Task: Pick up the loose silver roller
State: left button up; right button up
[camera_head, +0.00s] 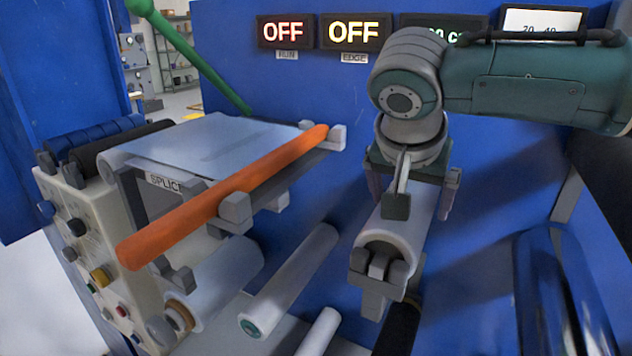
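A pale silver-white roller (400,235) lies lengthwise in the right middle of the head view. Its near end is at a grey U-shaped bracket (380,268). My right gripper (412,195) comes down from above over the roller's far part, with fingers on either side of it. Whether the fingers press on the roller cannot be told. Another pale roller (292,280) with a green end cap lies lower left of it, and part of a third (320,335) shows at the bottom edge. Which one is loose is not clear. My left gripper is not in view.
An orange bar (225,195) crosses in front of the splice table (205,140). A green bar (185,50) slants above it. A control panel (100,260) stands at left. A glossy blue cylinder (565,295) is at lower right. A blue wall (290,90) with lit displays lies behind.

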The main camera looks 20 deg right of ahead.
grip_shut()
dwell(0.8)
jog(key=shift+r, duration=0.1)
